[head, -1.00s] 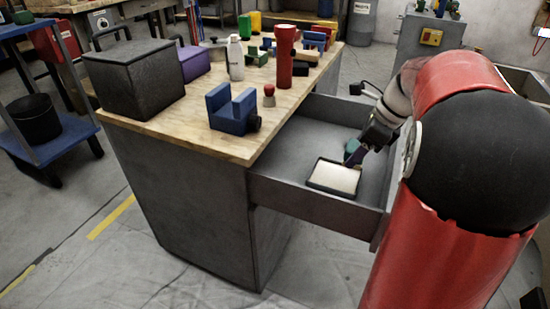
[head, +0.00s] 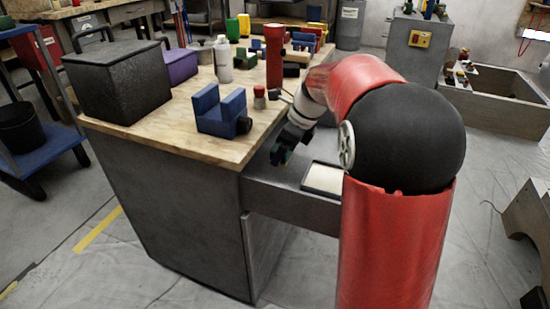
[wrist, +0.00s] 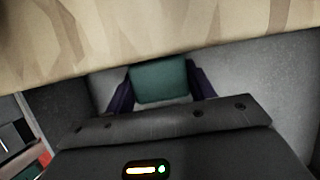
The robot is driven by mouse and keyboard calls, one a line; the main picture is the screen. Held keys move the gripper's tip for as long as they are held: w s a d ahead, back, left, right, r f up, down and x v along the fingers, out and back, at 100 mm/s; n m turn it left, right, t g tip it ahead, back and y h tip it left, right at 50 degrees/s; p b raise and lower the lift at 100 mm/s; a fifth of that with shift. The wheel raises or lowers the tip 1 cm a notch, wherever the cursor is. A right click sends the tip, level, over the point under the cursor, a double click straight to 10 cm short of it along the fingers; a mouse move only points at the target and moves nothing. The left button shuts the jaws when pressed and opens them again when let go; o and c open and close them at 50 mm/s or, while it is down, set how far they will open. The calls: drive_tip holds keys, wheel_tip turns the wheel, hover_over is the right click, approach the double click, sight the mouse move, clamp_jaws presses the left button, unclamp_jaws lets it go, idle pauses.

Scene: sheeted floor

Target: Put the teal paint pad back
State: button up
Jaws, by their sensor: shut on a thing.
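The teal paint pad (wrist: 160,80) is between the two dark purple fingers of my gripper (wrist: 163,88) in the wrist view. My gripper is shut on it. In the head view my gripper (head: 284,156) is low over the left part of the open drawer (head: 290,203), close beside the table's edge. Only a small bit of teal shows there. My arm hides the drawer's right part.
A dark tray with a white top (head: 323,179) lies in the drawer, right of my gripper. The wooden tabletop (head: 190,135) overhangs close by and holds a blue block (head: 220,112), a red-topped small item (head: 259,97), a red cylinder (head: 274,60) and a dark box (head: 118,80).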

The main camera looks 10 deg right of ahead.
drive_tip(key=shift+w+a, duration=0.35)
drive_tip(key=shift+a, duration=0.15)
drive_tip(key=x, duration=0.3)
drive_tip(key=shift+d+b, duration=0.1)
drive_tip(key=shift+b, duration=0.2)
drive_tip(key=shift+f, duration=0.4)
drive_tip(key=shift+f, duration=0.15)
drive_tip(key=o, duration=1)
drive_tip(key=shift+c, duration=0.2)
drive_tip(key=p+v, duration=0.1)
drive_tip(key=v, duration=1.1)
drive_tip(key=shift+r+p, duration=0.25)
drive_tip(key=shift+p, duration=0.15)
drive_tip(key=shift+s, duration=0.1)
